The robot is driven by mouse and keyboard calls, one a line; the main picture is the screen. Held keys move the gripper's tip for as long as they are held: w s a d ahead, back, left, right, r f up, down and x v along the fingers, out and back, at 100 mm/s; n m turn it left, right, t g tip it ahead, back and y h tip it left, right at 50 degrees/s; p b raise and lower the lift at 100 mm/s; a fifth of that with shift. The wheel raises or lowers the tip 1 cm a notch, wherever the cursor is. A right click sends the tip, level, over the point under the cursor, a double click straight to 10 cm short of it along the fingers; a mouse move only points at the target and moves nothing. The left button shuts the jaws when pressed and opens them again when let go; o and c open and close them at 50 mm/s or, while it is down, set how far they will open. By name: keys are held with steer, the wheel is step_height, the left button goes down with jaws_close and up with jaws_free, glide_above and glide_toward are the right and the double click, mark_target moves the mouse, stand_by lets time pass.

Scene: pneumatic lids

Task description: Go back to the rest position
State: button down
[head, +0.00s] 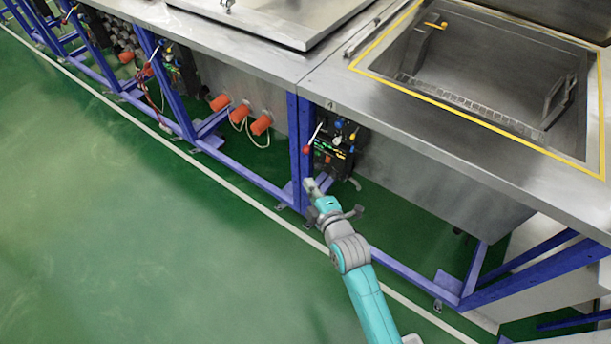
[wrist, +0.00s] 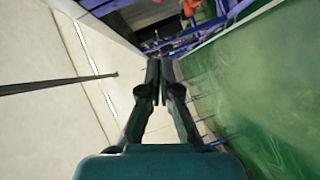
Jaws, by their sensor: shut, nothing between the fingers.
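My gripper (head: 312,186) is at the end of my teal arm in the head view, close to a blue frame leg below the steel tanks. In the wrist view my gripper (wrist: 160,65) shows two dark fingers drawn together with nothing between them. A small valve panel (head: 335,148) with coloured knobs and a red-tipped lever sits under the tank edge, above and slightly right of the gripper. The gripper looks apart from the panel, but the exact gap cannot be told.
A steel tank with a yellow-bordered opening (head: 480,75) stands at the right, and a closed steel lid (head: 290,18) is at the top. Blue frame legs (head: 299,140) and orange caps (head: 262,123) line the front. The green floor (head: 120,220) at left is clear.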

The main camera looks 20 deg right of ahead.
steer(key=shift+s, duration=0.55)
steer(key=s+d+f+m, duration=0.15)
steer(key=s+m, duration=0.65)
steer(key=s, duration=1.5)
steer(key=s+r+m, duration=0.3)
steer(key=s+r, duration=0.1)
steer(key=s, duration=0.4)
steer(key=s+r+m+g, duration=0.1)
steer(key=s+r+m, duration=0.3)
steer(key=s, duration=0.5)
steer(key=shift+s+r+h, duration=0.2)
steer(key=shift+r+h, duration=0.2)
steer(key=shift+r, duration=0.05)
steer(key=shift+a, duration=0.1)
